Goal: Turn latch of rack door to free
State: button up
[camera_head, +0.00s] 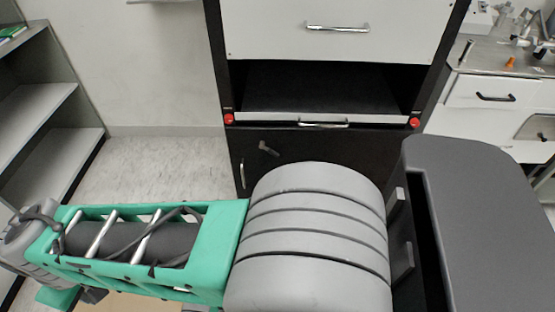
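The rack (330,90) stands ahead, a black frame with white fronts. Its dark lower door (310,148) is below the open shelf bay, and my arm hides the lower part and much of the right of it. A small grey latch (268,149) sits on the door's upper left and looks tilted, its handle running down to the right. A slim upright silver handle (242,173) is near the door's left edge. The door looks shut. My gripper is not in view; only green and grey parts of my arm show in front.
A grey shelf unit (45,100) stands at the left. A white drawer bench (490,95) with small items on top stands at the right. Red knobs (228,119) flank the open bay. Pale floor (150,165) is clear left of the rack.

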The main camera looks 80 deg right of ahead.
aim_at(262, 146)
jog(key=k, duration=0.95)
jog(key=u, duration=0.9)
jog(key=i, duration=0.95)
jog(key=z, duration=1.5)
